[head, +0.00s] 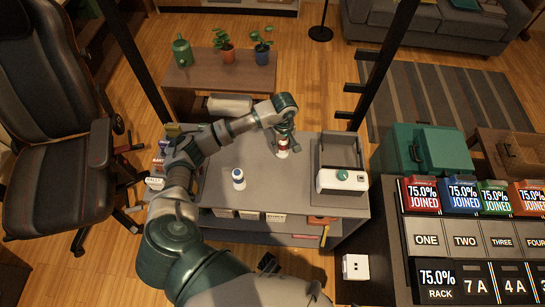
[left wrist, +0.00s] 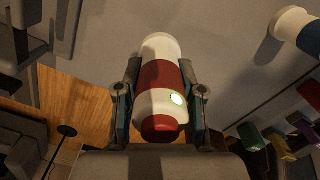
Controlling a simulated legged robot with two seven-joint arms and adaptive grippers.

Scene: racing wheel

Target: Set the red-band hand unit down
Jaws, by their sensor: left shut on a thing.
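The red-band hand unit (head: 282,148) is a white cylinder with a red band, upright at the grey bench top (head: 215,195), left of the grey tray. My left gripper (head: 284,130) is above it and shut on it. In the left wrist view the unit (left wrist: 162,75) lies between the two fingers of the left gripper (left wrist: 162,100), with a lit pale green spot on its side. I cannot tell if its base touches the bench. My right gripper is not in view.
A blue-and-white hand unit (head: 238,179) stands on the bench to the left. A grey tray (head: 342,150) with a white device (head: 341,181) is at the right. Small boxes (head: 158,165) line the left edge. Bare bench lies between the two units.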

